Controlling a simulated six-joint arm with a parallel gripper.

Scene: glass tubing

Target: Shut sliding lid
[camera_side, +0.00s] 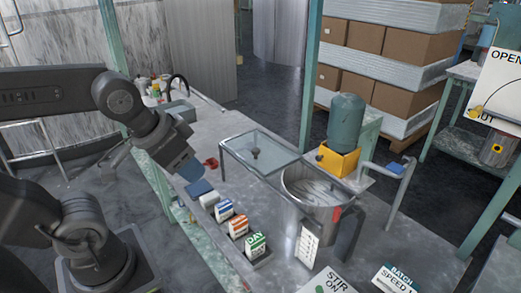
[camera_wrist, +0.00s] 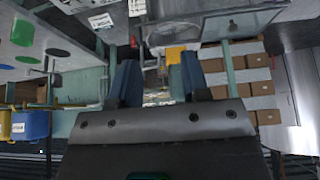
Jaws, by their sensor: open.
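The sliding lid (camera_side: 275,148) is a clear glass-like sheet with a dark knob (camera_side: 256,153) on it. In the side view it lies on a metal frame to the left of the round steel vat (camera_side: 318,188), whose mouth is largely uncovered. In the wrist view the lid (camera_wrist: 250,18) shows at the upper right, with its knob (camera_wrist: 232,26). My gripper (camera_side: 192,170) is left of the lid, apart from it. In the wrist view its two blue fingers stand apart with nothing between them (camera_wrist: 158,80).
Small labelled cartons (camera_side: 238,226) stand in a row in front of the lid frame. A green tank on a yellow base (camera_side: 340,158) stands behind the vat. A green post (camera_side: 311,75) rises behind the bench. A small red object (camera_side: 211,162) lies near my gripper.

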